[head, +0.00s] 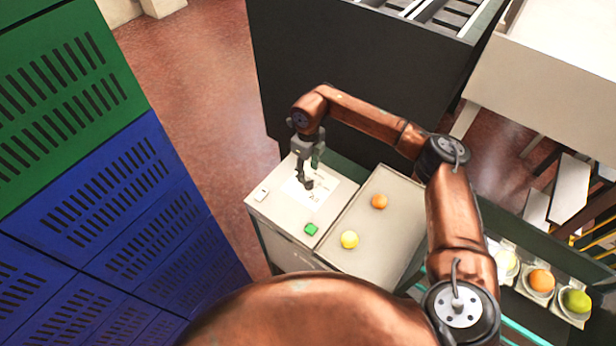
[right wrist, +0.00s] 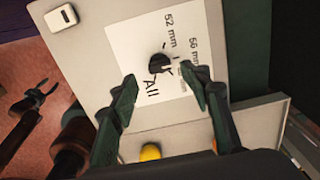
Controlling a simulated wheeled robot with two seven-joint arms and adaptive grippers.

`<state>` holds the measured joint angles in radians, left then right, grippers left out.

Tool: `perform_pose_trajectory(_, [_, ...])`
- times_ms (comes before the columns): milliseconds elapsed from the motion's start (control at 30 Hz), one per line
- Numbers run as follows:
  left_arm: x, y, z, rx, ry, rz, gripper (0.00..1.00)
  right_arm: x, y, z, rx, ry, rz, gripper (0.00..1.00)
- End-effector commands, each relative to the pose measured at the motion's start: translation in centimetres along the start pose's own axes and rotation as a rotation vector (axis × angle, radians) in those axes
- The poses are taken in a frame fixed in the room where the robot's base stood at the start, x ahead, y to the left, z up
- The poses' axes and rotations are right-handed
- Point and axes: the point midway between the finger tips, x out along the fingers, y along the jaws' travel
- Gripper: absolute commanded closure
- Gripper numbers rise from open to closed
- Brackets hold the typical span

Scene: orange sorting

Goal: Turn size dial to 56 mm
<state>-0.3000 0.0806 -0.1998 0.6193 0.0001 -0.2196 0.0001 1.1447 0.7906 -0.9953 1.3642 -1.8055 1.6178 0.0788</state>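The size dial (right wrist: 157,64) is a small black knob on a white label sheet (right wrist: 185,30) marked 52 mm, 56 mm and All. I cannot tell which mark it points to. My right gripper (right wrist: 158,74) is open over the panel, its two green-grey fingers apart on either side of the dial in this view. I cannot tell whether they touch it.
A green button (head: 311,229) and a white switch (head: 261,195) sit on the panel. A tray (head: 400,225) beside it holds an orange (head: 379,201) and a yellow fruit (head: 349,239). Blue crates (head: 110,220) stand left; a dark machine (head: 340,60) stands behind.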

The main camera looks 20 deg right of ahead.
Motion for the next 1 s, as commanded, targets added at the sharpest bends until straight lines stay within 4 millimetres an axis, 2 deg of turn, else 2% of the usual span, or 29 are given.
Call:
perform_pose_trajectory(33, [0.0,0.0,0.0,0.000,0.000,0.000,0.60,-1.3,-0.1,0.1,-0.001,-0.004,-0.003,0.56])
perform_pose_trajectory(200, [0.0,0.1,-0.1,0.000,0.000,0.001,0.60,-4.4,-0.1,0.1,0.001,-0.004,-0.003,0.56])
perform_pose_trajectory(400, [0.0,0.1,-0.1,0.000,0.001,0.001,0.60,-6.4,-0.1,0.1,0.001,-0.004,-0.002,0.56])
perform_pose_trajectory(1000, [0.0,0.1,-0.1,0.001,0.001,0.001,0.60,-6.7,-0.1,0.1,0.001,-0.002,-0.001,0.56])
